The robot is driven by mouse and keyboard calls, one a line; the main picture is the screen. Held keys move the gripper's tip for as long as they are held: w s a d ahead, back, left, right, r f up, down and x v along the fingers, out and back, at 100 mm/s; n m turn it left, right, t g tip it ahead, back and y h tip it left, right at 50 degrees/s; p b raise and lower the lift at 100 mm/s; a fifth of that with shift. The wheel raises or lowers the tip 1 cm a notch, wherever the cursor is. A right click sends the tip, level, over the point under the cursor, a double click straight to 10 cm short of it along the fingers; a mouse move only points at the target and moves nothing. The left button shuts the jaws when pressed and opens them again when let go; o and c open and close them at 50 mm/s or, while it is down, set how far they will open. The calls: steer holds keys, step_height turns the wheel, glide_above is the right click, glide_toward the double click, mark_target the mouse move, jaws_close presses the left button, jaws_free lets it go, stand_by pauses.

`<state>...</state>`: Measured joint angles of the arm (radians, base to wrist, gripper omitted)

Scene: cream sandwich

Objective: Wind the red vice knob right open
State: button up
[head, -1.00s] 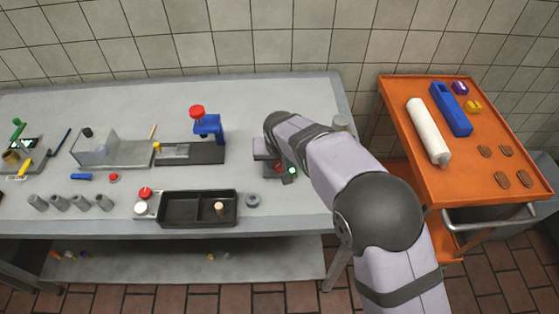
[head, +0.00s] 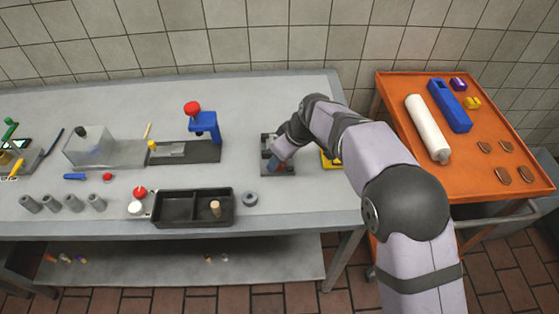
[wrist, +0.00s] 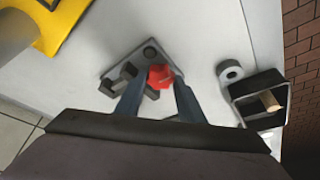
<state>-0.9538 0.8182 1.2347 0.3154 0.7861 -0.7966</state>
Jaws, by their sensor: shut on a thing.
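The red vice knob (wrist: 160,76) sits between my gripper's two fingertips in the wrist view, at the side of the grey vice (wrist: 122,80). My gripper (wrist: 158,86) is shut on the knob. In the head view the vice (head: 266,143) stands on the right part of the grey bench, and my gripper (head: 277,164) reaches down to it at a tilt from the right. The knob is largely hidden by the gripper there. In the wrist view the vice's jaw blocks show left of the knob, but their gap is hard to judge.
A black tray (head: 178,220) with a wooden peg lies left of the vice, with a grey ring (head: 250,198) between them. A yellow thing (wrist: 62,22) stands close on the vice's other side, partly behind my arm in the head view. A blue press (head: 206,128) is farther left.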

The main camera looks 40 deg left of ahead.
steer(key=shift+n, duration=0.4)
steer(key=o, duration=1)
steer(key=shift+r, duration=0.1)
steer(key=shift+o, duration=0.2)
steer(key=shift+d, duration=0.15)
steer(key=p+v, duration=0.2)
steer(key=v, duration=0.6)
steer(key=shift+p, duration=0.4)
